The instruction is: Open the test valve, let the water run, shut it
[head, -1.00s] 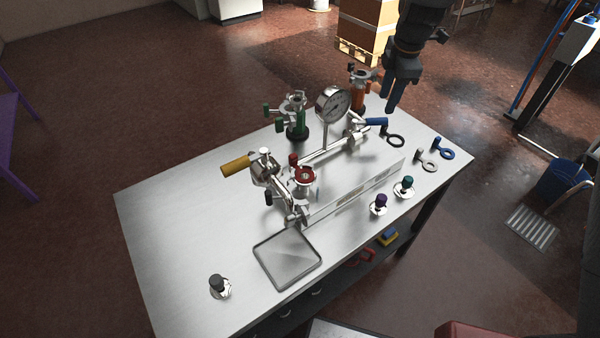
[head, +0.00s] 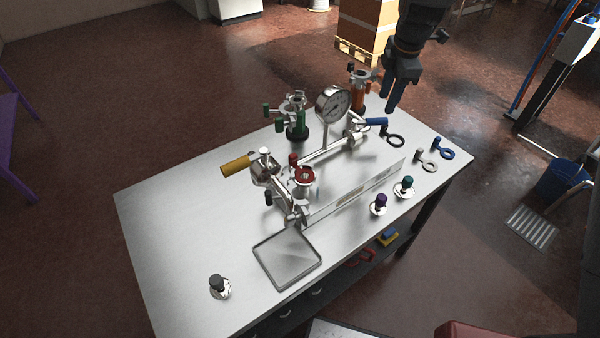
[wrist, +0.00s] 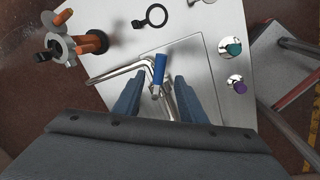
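A pipe rig with a round gauge (head: 333,103) stands on the steel bench. A lever with a blue handle (head: 376,122) is at its right end, and a lever with a yellow handle (head: 236,167) is at its left end. A shallow tray (head: 263,272) lies below the left end; I see no running water. I cannot tell from the frames which lever is the test valve. My gripper (head: 391,108) hangs above the bench's far right, close to the blue handle. In the wrist view its fingers (wrist: 158,82) are apart, with the blue handle (wrist: 160,67) showing between them; contact is not visible.
A green-handled fitting (head: 297,118) and an orange one (head: 359,92) stand behind the rig. The bench's left is mostly clear.

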